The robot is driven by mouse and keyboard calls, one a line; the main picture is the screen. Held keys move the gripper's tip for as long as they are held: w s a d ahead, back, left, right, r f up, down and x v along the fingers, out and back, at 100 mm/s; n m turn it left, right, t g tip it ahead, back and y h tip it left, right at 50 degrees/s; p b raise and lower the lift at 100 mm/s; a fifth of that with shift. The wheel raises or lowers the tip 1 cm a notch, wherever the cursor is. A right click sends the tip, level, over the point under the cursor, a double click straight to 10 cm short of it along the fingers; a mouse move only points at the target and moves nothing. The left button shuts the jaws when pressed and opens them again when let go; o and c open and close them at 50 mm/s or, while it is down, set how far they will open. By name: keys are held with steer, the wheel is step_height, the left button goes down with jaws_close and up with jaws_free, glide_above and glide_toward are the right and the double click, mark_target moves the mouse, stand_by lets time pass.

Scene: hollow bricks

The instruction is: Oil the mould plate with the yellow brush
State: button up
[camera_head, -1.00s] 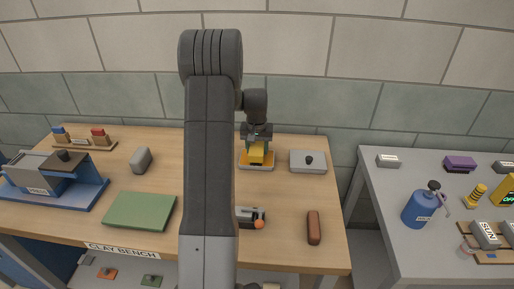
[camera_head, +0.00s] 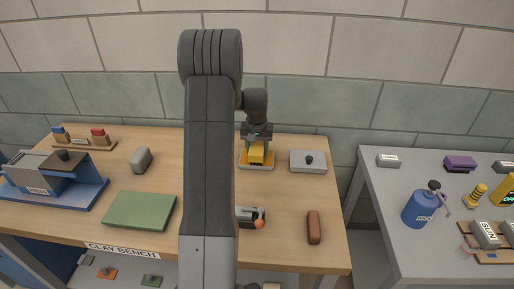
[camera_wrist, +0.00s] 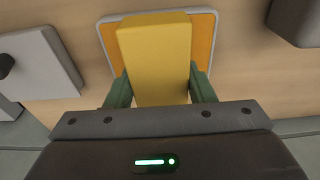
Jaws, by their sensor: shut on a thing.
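My gripper (camera_head: 257,142) is shut on a yellow block-shaped brush (camera_head: 256,153) at the back of the clay bench. In the wrist view, the green fingers of my gripper (camera_wrist: 160,88) hold the yellow brush (camera_wrist: 155,50) from both sides. The brush is over an orange pad with a pale rim (camera_head: 257,166), which also shows behind it in the wrist view (camera_wrist: 204,35). I cannot tell whether the brush touches the pad. Bristles are hidden. No label shows which thing is the mould plate.
A grey plate with a black knob (camera_head: 308,167) stands just right of the pad. A brown bar (camera_head: 314,227), a green mat (camera_head: 140,211), a grey block (camera_head: 141,160) and a blue-based machine (camera_head: 62,192) share the bench. A side table (camera_head: 388,210) stands right, across a gap.

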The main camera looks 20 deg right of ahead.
mark_target(257, 146)
steer(key=shift+r+p, duration=2.1)
steer(key=shift+r, duration=1.45)
steer(key=shift+f, duration=0.1)
